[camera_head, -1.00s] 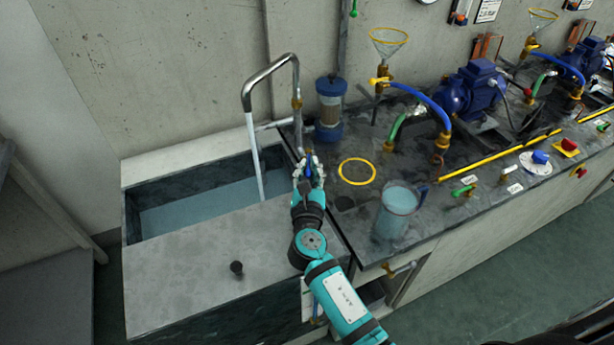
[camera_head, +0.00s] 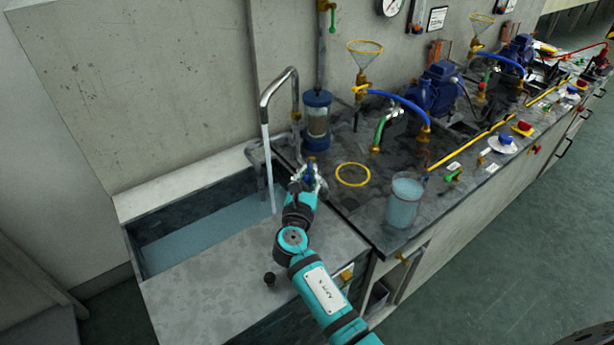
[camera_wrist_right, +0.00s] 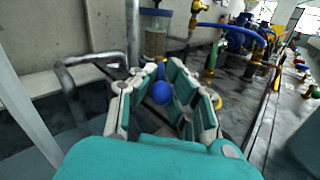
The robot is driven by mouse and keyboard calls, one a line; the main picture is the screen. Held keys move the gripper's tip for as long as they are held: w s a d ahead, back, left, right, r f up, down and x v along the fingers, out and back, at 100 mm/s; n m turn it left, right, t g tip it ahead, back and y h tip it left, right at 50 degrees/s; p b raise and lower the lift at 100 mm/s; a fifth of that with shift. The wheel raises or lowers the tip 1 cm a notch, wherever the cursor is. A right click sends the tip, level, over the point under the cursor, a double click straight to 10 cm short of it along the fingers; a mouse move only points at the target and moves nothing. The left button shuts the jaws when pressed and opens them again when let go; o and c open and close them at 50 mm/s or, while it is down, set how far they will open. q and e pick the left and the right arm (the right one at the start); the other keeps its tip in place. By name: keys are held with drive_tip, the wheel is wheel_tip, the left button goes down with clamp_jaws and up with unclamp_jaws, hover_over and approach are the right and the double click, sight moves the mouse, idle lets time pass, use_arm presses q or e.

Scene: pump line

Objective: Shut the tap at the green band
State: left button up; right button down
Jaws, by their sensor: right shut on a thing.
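The sink tap is a bent grey metal pipe (camera_head: 280,78) at the back of the sink. A pale stream of water (camera_head: 267,165) runs from its spout into the sink (camera_head: 215,220). My right gripper (camera_head: 308,178) is at the blue tap knob (camera_head: 310,163), right of the stream. In the right wrist view the round blue knob (camera_wrist_right: 161,92) sits between my fingers (camera_wrist_right: 160,100), which are shut on it. A clear jug (camera_head: 405,202) with bluish water stands on the bench at right. I cannot make out a green band on it. My left gripper is out of view.
A yellow ring (camera_head: 353,174) is marked on the dark bench (camera_head: 345,205) between knob and jug. A blue-capped cylinder (camera_head: 317,120) stands behind my gripper. Blue pumps (camera_head: 436,85), hoses and a funnel (camera_head: 365,52) line the bench at right.

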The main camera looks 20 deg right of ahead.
drive_tip(key=shift+f, duration=0.1)
drive_tip(key=c, duration=1.4)
unclamp_jaws()
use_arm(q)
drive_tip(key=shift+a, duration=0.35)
use_arm(e)
drive_tip(key=shift+f, duration=0.15)
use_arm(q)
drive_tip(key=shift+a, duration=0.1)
use_arm(e)
drive_tip(key=shift+d, duration=0.1)
drive_tip(key=shift+s, duration=0.15)
drive_tip(key=v, duration=1.1)
drive_tip(key=shift+s+a+r, duration=0.15)
drive_tip(key=shift+a+r, duration=0.1)
drive_tip(key=shift+a, duration=0.1)
